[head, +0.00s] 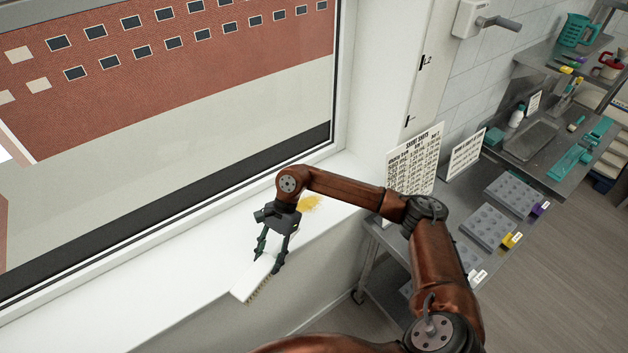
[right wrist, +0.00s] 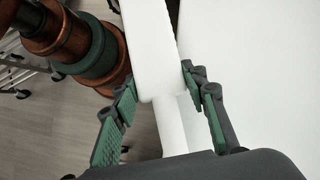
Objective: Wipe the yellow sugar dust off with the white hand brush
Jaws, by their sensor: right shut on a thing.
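The yellow sugar dust (head: 311,203) is a small patch on the white window sill, just behind and right of my right gripper in the head view. My right gripper (head: 270,262) is shut on the white hand brush (head: 252,282). The brush extends toward the lower left, over the front edge of the sill, with bristles showing along its lower right side. In the right wrist view the white brush (right wrist: 149,40) lies between the green-padded fingers of the gripper (right wrist: 160,95). I cannot tell whether the brush touches the sill. My left gripper is not in view.
The sill (head: 190,285) is otherwise clear, with the window behind it. A printed sign (head: 414,160) stands right of the dust, close to my right arm. A metal table (head: 470,190) with grey mould trays (head: 488,227) is at the right.

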